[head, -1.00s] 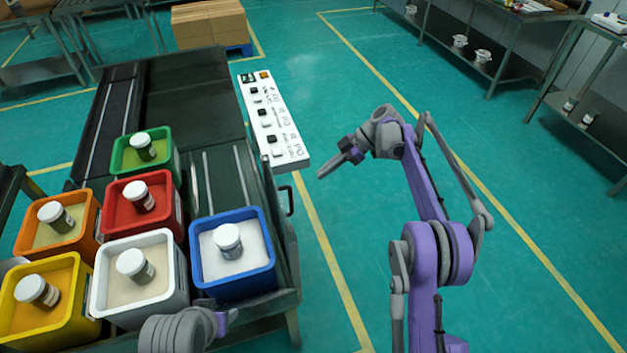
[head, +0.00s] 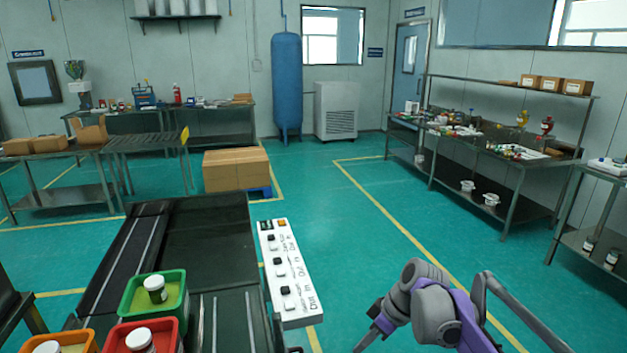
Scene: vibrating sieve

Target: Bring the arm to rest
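My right gripper (head: 372,335) is low in the head view, right of the white control panel, over open floor. It touches nothing that I can see. Its fingers are small and partly cut by the lower edge, so their opening is unclear. The rest of my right arm (head: 440,310) shows behind it, purple and grey. My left arm and gripper are out of the picture.
The dark sieve machine (head: 205,240) bears the white control panel (head: 288,272). A green bin (head: 152,300), a red bin (head: 112,338) and an orange bin (head: 85,338) hold white-capped jars.

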